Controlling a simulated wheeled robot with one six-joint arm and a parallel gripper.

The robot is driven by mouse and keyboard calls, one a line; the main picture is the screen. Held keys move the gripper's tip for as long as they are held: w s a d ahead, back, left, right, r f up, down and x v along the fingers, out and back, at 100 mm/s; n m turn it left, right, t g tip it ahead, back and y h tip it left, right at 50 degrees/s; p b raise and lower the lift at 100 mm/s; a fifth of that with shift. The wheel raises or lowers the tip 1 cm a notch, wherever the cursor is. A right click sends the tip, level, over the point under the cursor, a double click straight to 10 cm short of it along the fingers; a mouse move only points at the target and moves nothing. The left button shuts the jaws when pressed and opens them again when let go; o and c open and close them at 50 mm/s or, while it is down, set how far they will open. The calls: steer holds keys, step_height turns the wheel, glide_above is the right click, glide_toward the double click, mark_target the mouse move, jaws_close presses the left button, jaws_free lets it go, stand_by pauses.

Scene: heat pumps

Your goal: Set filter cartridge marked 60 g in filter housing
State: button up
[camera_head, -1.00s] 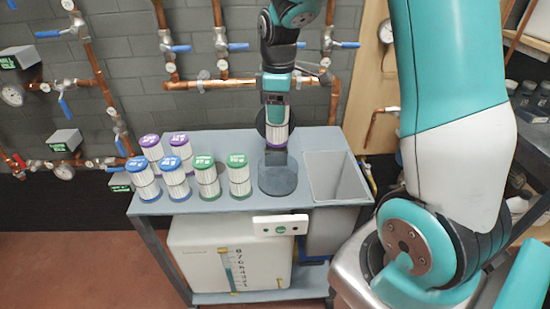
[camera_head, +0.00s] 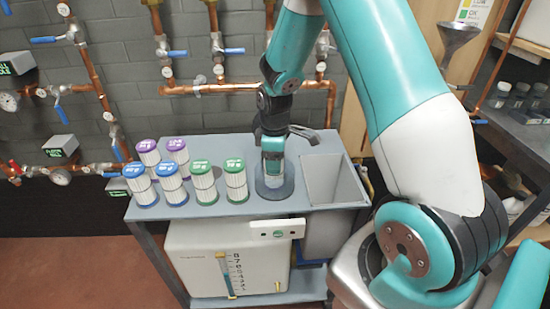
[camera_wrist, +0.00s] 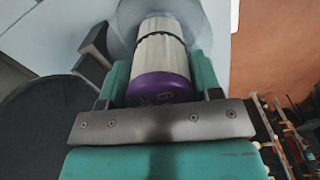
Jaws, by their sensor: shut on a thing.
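My gripper (camera_head: 272,148) is shut on a filter cartridge with a white pleated body and a purple cap. The cartridge (camera_wrist: 160,58) shows between the fingers in the wrist view, cap towards my gripper (camera_wrist: 158,92). Its cap lettering is too skewed to read surely. In the head view my gripper covers most of it. The filter housing (camera_head: 274,190) is a round, dark, see-through bowl on the cart, directly below my gripper. The cartridge's far end points into the housing (camera_wrist: 205,20); how deep it sits, I cannot tell.
Several spare cartridges stand left of the housing, with purple (camera_head: 177,152), blue (camera_head: 170,182) and green (camera_head: 236,180) caps. An open grey bin (camera_head: 335,182) adjoins on the right of the cart (camera_head: 150,212). Copper pipes (camera_head: 245,88) run along the wall behind.

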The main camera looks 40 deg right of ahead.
steer(key=shift+f, duration=0.2)
steer(key=o, duration=1)
steer(key=shift+r, duration=0.1)
steer(key=shift+r, duration=0.1)
